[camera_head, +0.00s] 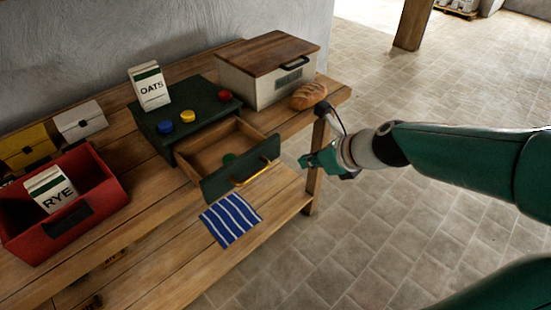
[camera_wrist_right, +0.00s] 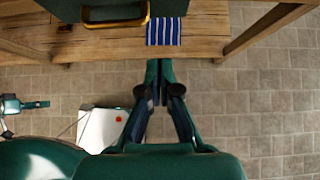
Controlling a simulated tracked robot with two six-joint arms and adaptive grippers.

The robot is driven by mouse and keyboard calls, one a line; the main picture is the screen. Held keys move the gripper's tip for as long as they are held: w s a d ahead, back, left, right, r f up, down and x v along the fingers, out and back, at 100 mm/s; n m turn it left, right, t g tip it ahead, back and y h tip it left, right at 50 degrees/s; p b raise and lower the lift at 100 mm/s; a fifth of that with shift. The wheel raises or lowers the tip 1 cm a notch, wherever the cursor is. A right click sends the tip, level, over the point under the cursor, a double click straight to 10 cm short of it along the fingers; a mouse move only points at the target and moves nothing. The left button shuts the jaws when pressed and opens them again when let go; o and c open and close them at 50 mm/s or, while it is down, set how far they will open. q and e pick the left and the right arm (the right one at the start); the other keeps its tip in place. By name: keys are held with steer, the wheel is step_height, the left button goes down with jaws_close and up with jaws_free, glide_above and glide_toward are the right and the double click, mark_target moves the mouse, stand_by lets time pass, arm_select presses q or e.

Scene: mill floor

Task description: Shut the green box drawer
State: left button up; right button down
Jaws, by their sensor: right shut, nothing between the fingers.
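The green box (camera_head: 205,110) stands on the wooden bench with its drawer (camera_head: 240,170) pulled well out.
A striped blue cloth (camera_head: 230,219) lies below the drawer front. A bread loaf (camera_head: 309,95) and a wood-topped white box (camera_head: 268,75) are behind. An oats carton (camera_head: 149,87) stands on the green box. A red bin (camera_head: 100,190) holds a rye carton (camera_head: 51,189).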

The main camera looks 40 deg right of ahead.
steer(key=b, duration=0.3)
glide_toward(269, 158)
steer(key=s+f+x, duration=0.1)
steer(key=x, duration=0.4)
arm_select(q)
steer(key=shift+f, duration=1.35)
arm_select(e)
steer(key=shift+w+a, duration=0.1)
steer(key=shift+w, duration=0.8)
